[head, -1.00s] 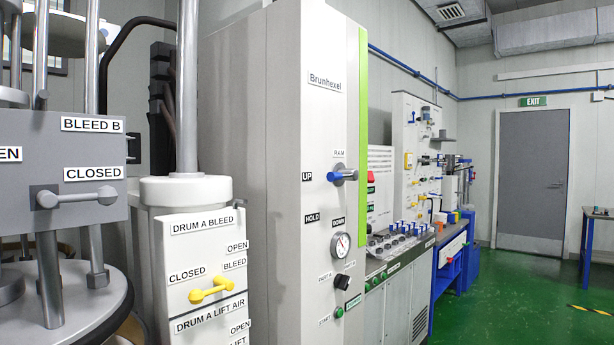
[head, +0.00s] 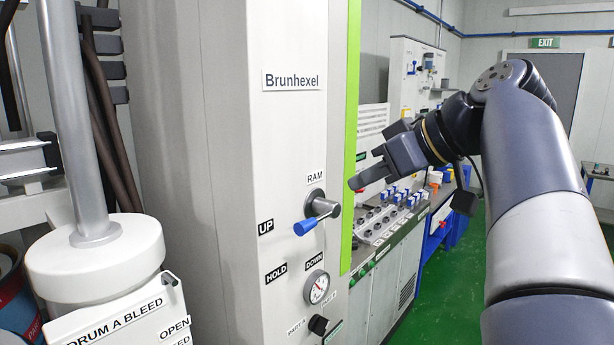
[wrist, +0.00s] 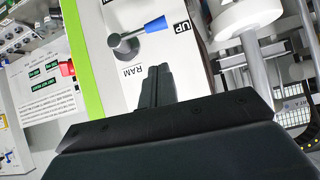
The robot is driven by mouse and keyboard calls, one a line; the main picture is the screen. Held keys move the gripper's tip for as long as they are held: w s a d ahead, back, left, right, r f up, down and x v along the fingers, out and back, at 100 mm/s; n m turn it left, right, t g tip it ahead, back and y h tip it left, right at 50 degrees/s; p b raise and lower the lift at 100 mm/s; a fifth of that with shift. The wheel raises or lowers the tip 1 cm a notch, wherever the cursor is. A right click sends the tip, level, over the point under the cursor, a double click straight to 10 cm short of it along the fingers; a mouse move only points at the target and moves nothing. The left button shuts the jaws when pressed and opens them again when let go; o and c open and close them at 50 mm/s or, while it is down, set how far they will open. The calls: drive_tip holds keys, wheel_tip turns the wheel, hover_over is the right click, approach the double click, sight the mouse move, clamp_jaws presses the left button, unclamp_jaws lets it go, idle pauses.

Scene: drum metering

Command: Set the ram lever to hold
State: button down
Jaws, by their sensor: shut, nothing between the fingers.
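The ram lever (head: 307,226) has a blue handle on a grey hub, below the RAM label (head: 315,178) on the tall white cabinet. Its handle points toward the UP label (head: 265,227), above the HOLD label (head: 276,272). In the wrist view the lever (wrist: 155,25) also points at the UP label (wrist: 183,27). My gripper (head: 354,184) is shut and empty, to the right of the lever in the head view and apart from it. In the wrist view my gripper's fingers (wrist: 157,78) lie together in front of the panel, close to the RAM label.
A pressure gauge (head: 317,287) and a black knob (head: 318,325) sit below the lever. A white drum post (head: 95,260) stands to the left. A control desk (head: 385,222) with several blue-topped switches stands behind to the right. Green floor is open at the right.

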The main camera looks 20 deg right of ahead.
drive_tip(key=p+x, duration=0.2)
drive_tip(key=x, duration=0.9)
drive_tip(key=shift+f+n, duration=0.3)
drive_tip(key=shift+f, duration=0.2)
drive_tip(key=shift+d, duration=0.15)
